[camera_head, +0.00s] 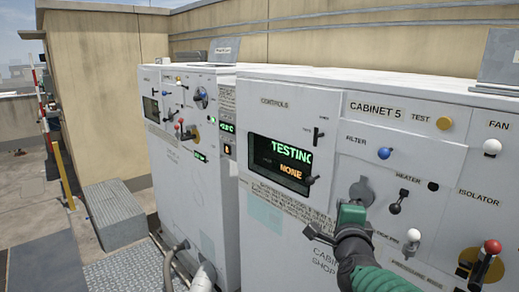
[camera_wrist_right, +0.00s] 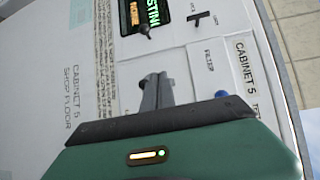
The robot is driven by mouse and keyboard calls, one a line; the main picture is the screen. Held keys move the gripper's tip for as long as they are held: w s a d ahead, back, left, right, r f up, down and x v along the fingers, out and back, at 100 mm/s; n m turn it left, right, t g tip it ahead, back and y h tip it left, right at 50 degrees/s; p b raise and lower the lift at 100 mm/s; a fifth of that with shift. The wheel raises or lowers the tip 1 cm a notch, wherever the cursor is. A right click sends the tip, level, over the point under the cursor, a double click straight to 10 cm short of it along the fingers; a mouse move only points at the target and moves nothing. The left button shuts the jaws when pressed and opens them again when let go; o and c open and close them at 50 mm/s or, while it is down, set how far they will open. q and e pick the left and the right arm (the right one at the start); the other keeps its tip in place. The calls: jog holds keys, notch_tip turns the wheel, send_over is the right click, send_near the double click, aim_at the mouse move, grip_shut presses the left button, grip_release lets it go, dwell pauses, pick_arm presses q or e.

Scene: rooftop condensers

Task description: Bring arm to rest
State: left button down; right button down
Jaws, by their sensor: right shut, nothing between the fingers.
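My right gripper (camera_head: 317,233) is in front of the right-hand cabinet (camera_head: 262,215), on a green and black arm that comes in from the bottom right. In the wrist view its grey fingers (camera_wrist_right: 155,92) are together with nothing between them. They point towards the display. I cannot tell the exact gap to the panel. The display (camera_head: 280,163) reads "TESTING" in green and "NONE" in orange. The arm and gripper cover part of the panel below it. My left gripper is not in view.
The panel carries a blue filter knob (camera_head: 385,153), a heater lever (camera_head: 398,201), a yellow test button (camera_head: 445,123) and a red-knobbed isolator (camera_head: 487,258). A second cabinet (camera_head: 190,180) stands to the left. A grey step (camera_head: 115,213) and open roof floor lie further left.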

jog(key=s+a+f+n+g+y+b, duration=0.1)
jog(key=s+f+n+g, duration=0.2)
jog(key=f, duration=0.5)
jog(key=s+a+f+n+g+y, duration=0.1)
jog(key=s+a+f+n, duration=0.1)
jog(key=f+n, duration=0.4)
jog(key=s+a+f+n+g+y+b, duration=0.1)
jog(key=s+f+n+g+y, duration=0.15)
jog(key=f, duration=0.65)
pick_arm(q)
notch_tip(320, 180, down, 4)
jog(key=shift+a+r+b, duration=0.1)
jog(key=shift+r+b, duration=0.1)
jog(key=shift+b, duration=0.3)
pick_arm(e)
jog(key=s+d+f+n+g, duration=0.1)
jog(key=s+f+n+g, duration=0.2)
jog(key=s+f, duration=0.5)
jog(key=s+d+f+n+g+h, duration=0.1)
jog(key=s+f+n+g, duration=0.3)
jog(key=s, duration=0.8)
notch_tip(320, 180, down, 5)
jog(key=shift+d+r+n, duration=0.15)
jog(key=shift+d+n, duration=0.65)
jog(key=shift+n, duration=0.35)
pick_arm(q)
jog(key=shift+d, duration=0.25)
pick_arm(e)
jog(key=shift+w+d, duration=0.1)
jog(key=shift+d, duration=0.15)
